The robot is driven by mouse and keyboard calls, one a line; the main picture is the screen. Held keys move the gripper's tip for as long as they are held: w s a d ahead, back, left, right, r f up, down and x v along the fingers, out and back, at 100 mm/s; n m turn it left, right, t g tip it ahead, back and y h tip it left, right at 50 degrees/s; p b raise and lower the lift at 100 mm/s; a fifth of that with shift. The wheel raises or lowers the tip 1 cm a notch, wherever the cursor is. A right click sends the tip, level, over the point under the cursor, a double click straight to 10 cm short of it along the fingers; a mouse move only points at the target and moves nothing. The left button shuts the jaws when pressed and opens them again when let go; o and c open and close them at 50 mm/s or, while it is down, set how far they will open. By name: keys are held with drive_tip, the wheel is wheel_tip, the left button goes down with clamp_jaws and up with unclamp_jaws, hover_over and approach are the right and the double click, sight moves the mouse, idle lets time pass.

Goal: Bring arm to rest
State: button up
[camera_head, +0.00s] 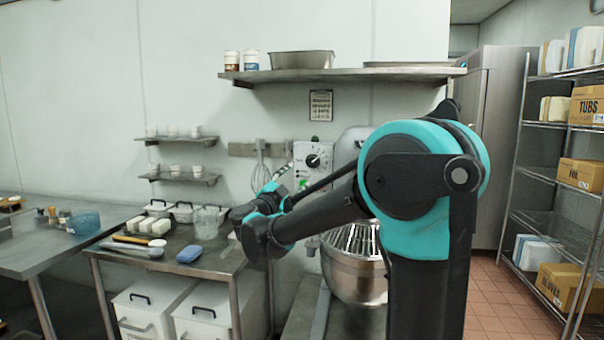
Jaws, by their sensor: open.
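My arm, black with teal joints, reaches from the right of centre to the left across the middle of the head view. My gripper (240,213) is at its far left end, small, dark and partly hidden by my own arm links. It is open, and I see nothing held in it. It appears in front of the right end of the steel worktable (215,262); its height above the top is hard to tell.
The worktable holds white blocks (150,226), a blue sponge (189,254) and a clear container (206,222). A mixer bowl (355,270) stands behind my arm. A wall shelf (340,73) hangs above. A wire rack with boxes (580,175) is at right, with open floor (500,300) beside it.

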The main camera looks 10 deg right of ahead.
drive_tip(key=shift+s+a+f, duration=0.15)
drive_tip(key=shift+s+a, duration=0.25)
drive_tip(key=shift+s, duration=0.15)
